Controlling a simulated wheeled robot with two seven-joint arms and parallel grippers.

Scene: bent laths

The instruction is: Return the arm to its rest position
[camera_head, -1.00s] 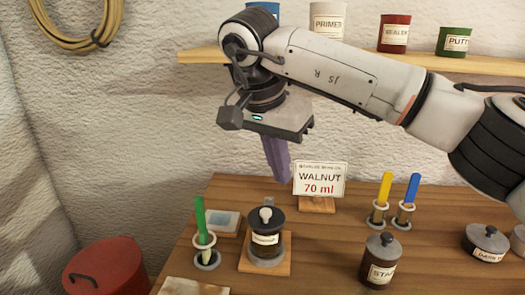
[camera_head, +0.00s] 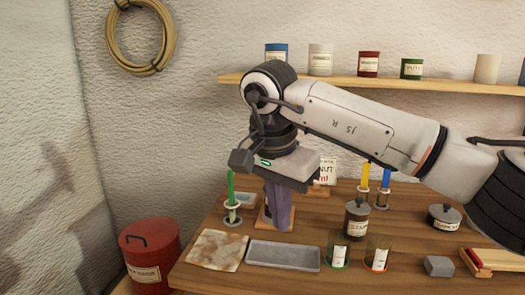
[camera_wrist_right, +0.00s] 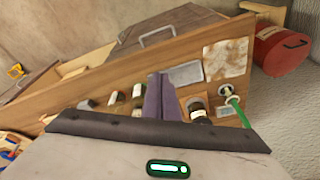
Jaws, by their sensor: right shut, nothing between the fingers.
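My right gripper (camera_head: 278,226) is in the middle of the head view, pointing down over the table, with its purple fingers together and nothing between them. In the right wrist view its fingers (camera_wrist_right: 158,97) also show side by side, closed. The right arm reaches in from the right and hides part of the white card marked in red (camera_head: 328,170). The fingers hide most of the jar on its wooden board behind them. My left gripper is not in view.
The wooden table (camera_head: 325,220) carries a grey tray (camera_head: 284,256), a stained cloth (camera_head: 215,249), a green-handled tool in a holder (camera_head: 231,190), a dark lidded jar (camera_head: 356,220) and two glasses (camera_head: 338,250). A red bin (camera_head: 149,258) stands at left. A shelf (camera_head: 400,84) with cans runs behind.

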